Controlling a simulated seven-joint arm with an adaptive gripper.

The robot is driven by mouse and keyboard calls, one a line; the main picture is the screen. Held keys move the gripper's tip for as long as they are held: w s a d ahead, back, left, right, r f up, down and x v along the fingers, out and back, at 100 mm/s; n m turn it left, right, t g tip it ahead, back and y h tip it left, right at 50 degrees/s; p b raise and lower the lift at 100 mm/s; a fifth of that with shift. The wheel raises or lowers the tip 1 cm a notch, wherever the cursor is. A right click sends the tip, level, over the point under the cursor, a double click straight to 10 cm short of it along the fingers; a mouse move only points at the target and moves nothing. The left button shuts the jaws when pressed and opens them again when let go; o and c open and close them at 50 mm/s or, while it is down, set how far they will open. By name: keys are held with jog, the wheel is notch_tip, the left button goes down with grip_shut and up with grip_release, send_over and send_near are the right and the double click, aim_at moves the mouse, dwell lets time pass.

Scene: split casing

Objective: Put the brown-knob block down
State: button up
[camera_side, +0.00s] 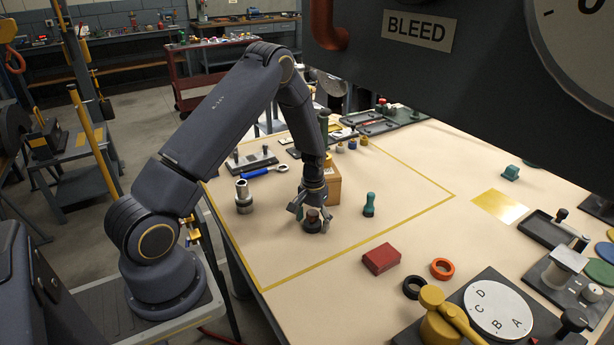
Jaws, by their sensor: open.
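The brown-knob block (313,214) stands on the tan table, inside the yellow-taped area. It is small and dark, with a brown top. My gripper (312,212) is open and pointed down over it, with a finger on each side of the block. The fingers hide part of the block, and I cannot tell whether they touch it. The block appears to rest on the table surface.
A cardboard-brown box (333,186) stands close behind my gripper. A teal peg (369,205) is to the right, a metal fitting (243,197) to the left. A red block (381,259) lies nearer the camera. The taped area's front part is clear.

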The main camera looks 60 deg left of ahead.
notch_tip(320, 180, up, 12)
jog(key=shift+f, duration=0.1)
notch_tip(320, 180, up, 12)
jog(key=m+t, duration=0.2)
send_over(313, 213)
jog(key=s+d, duration=0.3)
jog(key=d, duration=0.3)
jog(key=s+d+r+m+t, duration=0.1)
jog(key=s+d+r, duration=0.4)
jog(key=s, duration=0.3)
jog(key=s+d+r+m+t, duration=0.2)
jog(key=s+d+r, duration=0.3)
jog(key=s, duration=0.3)
jog(key=shift+s+d+t, duration=0.3)
jog(key=shift+s+d, duration=0.05)
jog(key=shift+d, duration=0.1)
